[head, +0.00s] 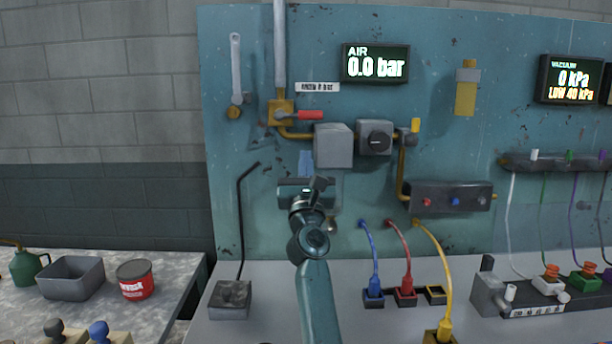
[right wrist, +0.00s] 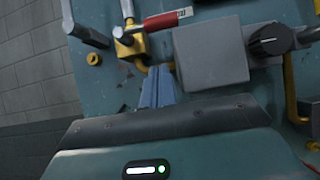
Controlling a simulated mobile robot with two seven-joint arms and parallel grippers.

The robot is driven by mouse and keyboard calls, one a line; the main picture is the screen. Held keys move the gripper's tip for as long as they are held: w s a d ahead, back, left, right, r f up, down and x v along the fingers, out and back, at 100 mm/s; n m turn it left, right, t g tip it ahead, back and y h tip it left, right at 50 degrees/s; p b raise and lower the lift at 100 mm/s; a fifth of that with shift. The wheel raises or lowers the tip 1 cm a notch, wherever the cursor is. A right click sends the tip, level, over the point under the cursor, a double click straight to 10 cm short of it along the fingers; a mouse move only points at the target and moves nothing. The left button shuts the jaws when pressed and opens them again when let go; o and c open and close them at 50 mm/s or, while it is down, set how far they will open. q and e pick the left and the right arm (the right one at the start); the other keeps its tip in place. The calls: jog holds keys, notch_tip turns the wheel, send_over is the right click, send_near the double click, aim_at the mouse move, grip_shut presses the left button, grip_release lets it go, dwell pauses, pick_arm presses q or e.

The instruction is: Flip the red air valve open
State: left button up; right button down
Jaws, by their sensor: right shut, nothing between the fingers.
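The red air valve handle (head: 310,115) points sideways to the right from its brass valve body (head: 281,112) on the teal panel. In the right wrist view the red handle (right wrist: 163,21) shows at the top, beside the brass body (right wrist: 128,42). My right gripper (head: 306,160) is below the handle and apart from it, in front of the panel. Its blue fingers (right wrist: 157,84) are together and empty, pointing up toward the valve. The air display (head: 375,64) reads 0.0 bar. My left gripper is not in view.
A grey box (head: 333,146) and a regulator with a black knob (head: 377,139) sit right of the valve, close to my fingers. A wrench (head: 235,70) hangs to the left. Blue, red and yellow cables (head: 405,262) rise from the bench below. The panel left of the valve is mostly free.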

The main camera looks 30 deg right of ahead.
pick_arm(q)
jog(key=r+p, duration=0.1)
jog(key=p, duration=0.1)
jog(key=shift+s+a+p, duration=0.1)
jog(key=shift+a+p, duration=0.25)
jog(key=shift+p, duration=0.05)
pick_arm(e)
notch_tip(320, 180, up, 6)
jog(key=w+d, duration=0.2)
jog(key=w, duration=0.1)
jog(key=shift+f, duration=0.2)
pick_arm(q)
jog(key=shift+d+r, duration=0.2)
pick_arm(e)
jog(key=v, duration=1.3)
jog(key=shift+s+r, duration=0.3)
jog(key=shift+r, duration=0.1)
